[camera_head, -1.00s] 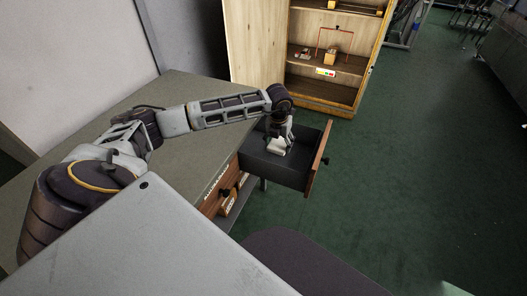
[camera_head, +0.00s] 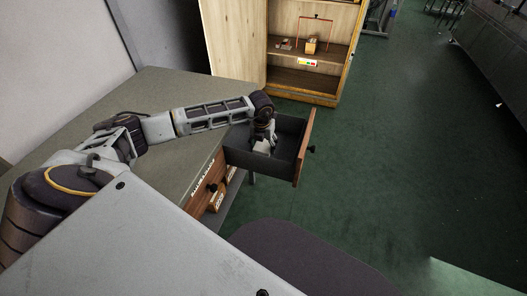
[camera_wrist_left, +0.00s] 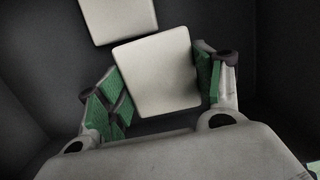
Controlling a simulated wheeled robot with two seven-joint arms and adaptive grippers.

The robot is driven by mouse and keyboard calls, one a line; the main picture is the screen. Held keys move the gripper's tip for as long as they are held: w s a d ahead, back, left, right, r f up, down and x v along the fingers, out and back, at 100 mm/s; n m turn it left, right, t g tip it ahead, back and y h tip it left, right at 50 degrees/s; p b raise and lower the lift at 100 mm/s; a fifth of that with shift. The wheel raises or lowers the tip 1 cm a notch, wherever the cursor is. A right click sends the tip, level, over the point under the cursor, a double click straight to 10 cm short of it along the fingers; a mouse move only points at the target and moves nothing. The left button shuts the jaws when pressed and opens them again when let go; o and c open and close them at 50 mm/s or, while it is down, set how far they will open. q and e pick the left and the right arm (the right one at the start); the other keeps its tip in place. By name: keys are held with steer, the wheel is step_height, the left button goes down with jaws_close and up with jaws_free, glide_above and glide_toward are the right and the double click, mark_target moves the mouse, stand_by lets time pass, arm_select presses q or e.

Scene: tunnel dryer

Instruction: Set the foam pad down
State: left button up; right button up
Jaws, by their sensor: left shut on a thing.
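The foam pad is a pale, off-white block. In the left wrist view the pad (camera_wrist_left: 157,74) sits between the green-padded fingers of my left gripper (camera_wrist_left: 160,90), which is shut on it. In the head view the left gripper (camera_head: 267,138) reaches down into the open dark drawer (camera_head: 242,157), with the pale pad (camera_head: 261,147) at its fingertips. A second pale block (camera_wrist_left: 118,17) lies just beyond the held pad in the wrist view. I cannot tell whether the held pad touches the drawer floor. My right gripper is not in view.
The drawer's wooden front (camera_head: 304,147) stands out from the grey-topped desk (camera_head: 160,92). A wooden cabinet (camera_head: 300,80) with items on its shelves stands behind. A dark rounded seat (camera_head: 300,255) is in front. Green floor to the right is mostly open.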

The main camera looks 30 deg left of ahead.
mark_target(264, 151)
arm_select(q)
steer(key=shift+f, duration=0.1)
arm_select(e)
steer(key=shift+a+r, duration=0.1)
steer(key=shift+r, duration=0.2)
arm_select(q)
steer(key=shift+f, duration=0.1)
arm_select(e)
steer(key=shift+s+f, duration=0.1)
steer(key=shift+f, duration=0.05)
arm_select(q)
steer(key=shift+f, duration=1.2)
steer(key=shift+f+b, duration=0.3)
steer(key=shift+f, duration=0.3)
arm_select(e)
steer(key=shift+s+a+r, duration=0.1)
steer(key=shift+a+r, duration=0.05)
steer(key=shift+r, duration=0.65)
arm_select(q)
steer(key=shift+f, duration=0.1)
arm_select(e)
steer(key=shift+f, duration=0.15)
arm_select(q)
steer(key=o, duration=0.8)
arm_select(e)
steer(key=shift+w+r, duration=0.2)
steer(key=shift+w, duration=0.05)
